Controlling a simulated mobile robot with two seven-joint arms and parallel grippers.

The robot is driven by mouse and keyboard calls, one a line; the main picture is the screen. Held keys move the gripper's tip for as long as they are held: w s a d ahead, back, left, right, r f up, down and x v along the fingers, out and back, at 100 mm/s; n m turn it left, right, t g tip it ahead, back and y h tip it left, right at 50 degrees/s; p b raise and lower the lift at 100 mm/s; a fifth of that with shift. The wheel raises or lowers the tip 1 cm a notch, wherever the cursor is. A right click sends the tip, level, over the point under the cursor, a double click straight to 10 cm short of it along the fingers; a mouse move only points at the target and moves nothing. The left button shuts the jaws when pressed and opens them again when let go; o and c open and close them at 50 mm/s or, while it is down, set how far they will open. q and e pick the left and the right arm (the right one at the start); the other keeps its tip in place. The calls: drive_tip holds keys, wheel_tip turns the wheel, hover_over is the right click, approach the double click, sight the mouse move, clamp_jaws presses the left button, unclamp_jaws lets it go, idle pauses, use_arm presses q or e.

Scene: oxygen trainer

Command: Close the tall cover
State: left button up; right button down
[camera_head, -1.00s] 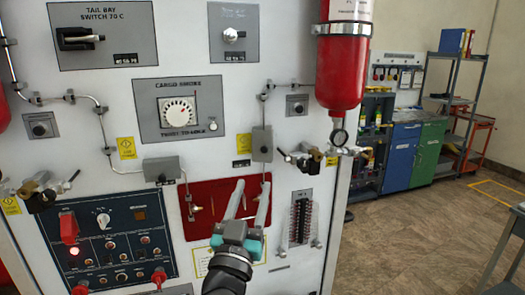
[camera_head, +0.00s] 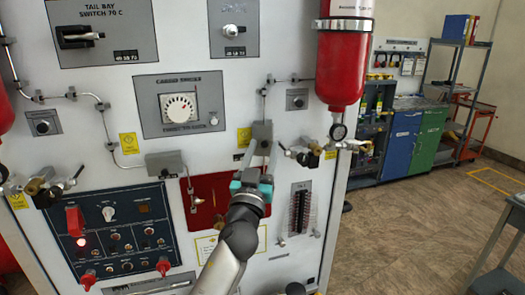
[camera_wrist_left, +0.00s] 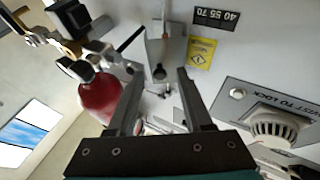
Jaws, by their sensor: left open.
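A tall red guard (camera_head: 74,221) stands raised on the dark blue switch panel (camera_head: 120,228), at the lower left of the head view. A narrow clear cover appears around a black strip (camera_head: 299,210) at the right. I cannot tell which is the tall cover. My left gripper (camera_head: 257,168) is open and empty in front of the red plate (camera_head: 205,200), just below a grey box (camera_head: 261,135). In the left wrist view its open fingers (camera_wrist_left: 158,85) point towards a grey box (camera_wrist_left: 172,45); contact is unclear. My right gripper is not in view.
Brass valves (camera_head: 310,153) and a red cylinder (camera_head: 342,65) stick out at the panel's right edge. Another valve (camera_head: 42,185) juts out at the left. A round knob (camera_head: 180,107) sits above. Open floor (camera_head: 400,235) lies to the right.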

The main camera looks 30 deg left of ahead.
sight(272, 141)
use_arm(q)
clamp_jaws()
idle(0.3)
